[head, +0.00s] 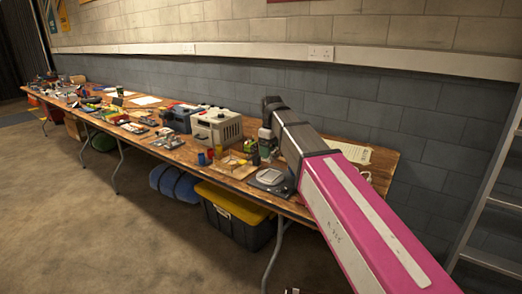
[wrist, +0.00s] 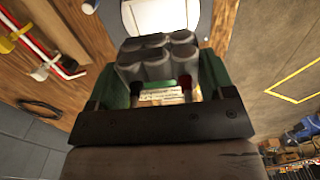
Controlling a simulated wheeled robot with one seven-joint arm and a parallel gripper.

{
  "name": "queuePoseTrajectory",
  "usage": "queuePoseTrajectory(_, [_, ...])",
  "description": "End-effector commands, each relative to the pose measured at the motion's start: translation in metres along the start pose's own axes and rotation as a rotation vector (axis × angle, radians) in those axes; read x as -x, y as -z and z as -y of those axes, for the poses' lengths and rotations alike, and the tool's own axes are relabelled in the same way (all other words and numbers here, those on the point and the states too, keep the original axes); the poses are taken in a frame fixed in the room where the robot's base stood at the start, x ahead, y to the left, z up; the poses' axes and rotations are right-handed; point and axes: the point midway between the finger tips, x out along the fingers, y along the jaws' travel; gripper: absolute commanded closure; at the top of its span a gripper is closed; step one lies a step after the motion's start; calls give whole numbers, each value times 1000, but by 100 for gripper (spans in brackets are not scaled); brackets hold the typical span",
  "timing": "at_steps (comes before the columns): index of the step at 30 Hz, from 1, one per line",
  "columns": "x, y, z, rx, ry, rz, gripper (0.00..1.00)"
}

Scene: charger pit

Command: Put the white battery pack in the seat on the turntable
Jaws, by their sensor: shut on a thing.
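The battery pack (wrist: 157,62) is a block of several pale grey upright cells with darker ends. One dark and one red part show at its near side. My gripper (wrist: 160,76) is shut on it, with a green finger on each side. In the head view my gripper (head: 265,150) hangs above the table, just behind the turntable (head: 270,180). A white panel, probably this seat (wrist: 155,14), shows beyond the pack in the wrist view. The pack's underside is hidden.
A wooden table (head: 228,168) runs along the wall, crowded to the left. A cream box (head: 216,127), a blue cup (head: 202,158) and a shallow wooden tray (head: 232,166) stand left of the turntable. A paper sheet (head: 348,151) lies to the right. A ladder (head: 490,195) stands at far right.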

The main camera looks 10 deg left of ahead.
Motion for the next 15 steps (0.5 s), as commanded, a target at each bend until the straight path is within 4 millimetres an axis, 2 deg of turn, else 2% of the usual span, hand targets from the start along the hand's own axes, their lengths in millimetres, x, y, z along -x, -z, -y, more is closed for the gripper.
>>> queuePoseTrajectory(8, [-11,-1,0,-1,1,1,62])
queuePoseTrajectory(15, [-32,-1,0,-1,1,1,62])
